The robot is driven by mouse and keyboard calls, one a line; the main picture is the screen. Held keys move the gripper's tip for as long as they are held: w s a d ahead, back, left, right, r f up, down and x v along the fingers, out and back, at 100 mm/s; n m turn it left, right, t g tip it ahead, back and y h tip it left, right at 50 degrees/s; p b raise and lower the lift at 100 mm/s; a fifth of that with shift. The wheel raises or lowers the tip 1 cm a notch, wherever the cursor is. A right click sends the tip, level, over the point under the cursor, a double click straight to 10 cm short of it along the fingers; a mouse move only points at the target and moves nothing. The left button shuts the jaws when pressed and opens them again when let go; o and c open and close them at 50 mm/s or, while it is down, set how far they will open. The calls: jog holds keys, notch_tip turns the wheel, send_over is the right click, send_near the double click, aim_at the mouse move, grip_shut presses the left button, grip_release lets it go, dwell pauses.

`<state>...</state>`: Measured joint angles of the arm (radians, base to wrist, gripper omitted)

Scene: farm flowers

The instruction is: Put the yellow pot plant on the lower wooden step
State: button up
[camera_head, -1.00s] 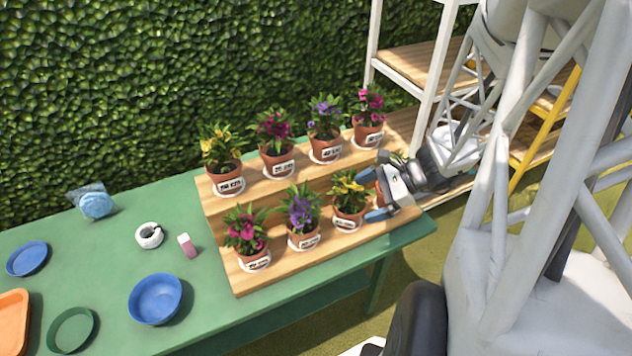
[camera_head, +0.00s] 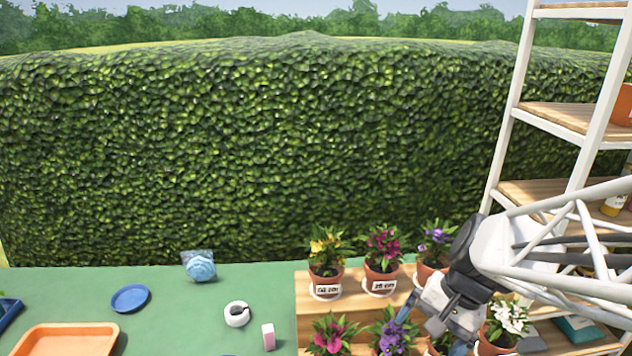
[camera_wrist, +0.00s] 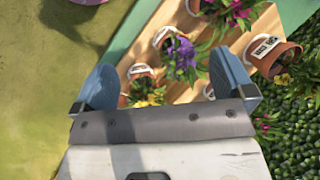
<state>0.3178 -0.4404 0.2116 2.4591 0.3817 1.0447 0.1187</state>
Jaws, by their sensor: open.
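A yellow-flowered pot plant (camera_head: 326,262) stands upright at the left end of the upper wooden step (camera_head: 306,305). On the lower step stand a pink plant (camera_head: 333,336), a purple plant (camera_head: 393,334) and a white-flowered plant (camera_head: 504,326). Another pot between purple and white is mostly hidden behind my gripper (camera_head: 434,326). In the wrist view, yellow flowers (camera_wrist: 150,97) show close to the palm edge, beside the purple flowers (camera_wrist: 182,56). My gripper (camera_wrist: 166,82) is open, its blue fingers wide apart, pointing down over the right part of the steps. No pot is held.
A pink plant (camera_head: 382,250) and a purple plant (camera_head: 434,242) also stand on the upper step. The green table (camera_head: 180,325) to the left holds a blue plate (camera_head: 130,298), orange tray (camera_head: 68,340), white ring (camera_head: 237,313) and pink block (camera_head: 268,336). White shelving stands right.

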jog(key=s+a+r+n+t+h, duration=0.2)
jog(key=s+a+r+n+h, duration=0.2)
jog(key=r+n, duration=0.3)
jog(key=shift+a+r, duration=0.3)
jog(key=shift+r, duration=0.25)
jog(key=shift+w, duration=0.15)
jog(key=n+t+y, duration=0.6)
jog(key=n+y, duration=0.5)
send_near(382, 270)
jog(key=shift+w+a+r, duration=0.7)
jog(key=shift+a+r, duration=0.05)
jog(key=shift+r, duration=0.2)
jog(key=shift+a, duration=0.15)
jog(key=shift+x, duration=3.8)
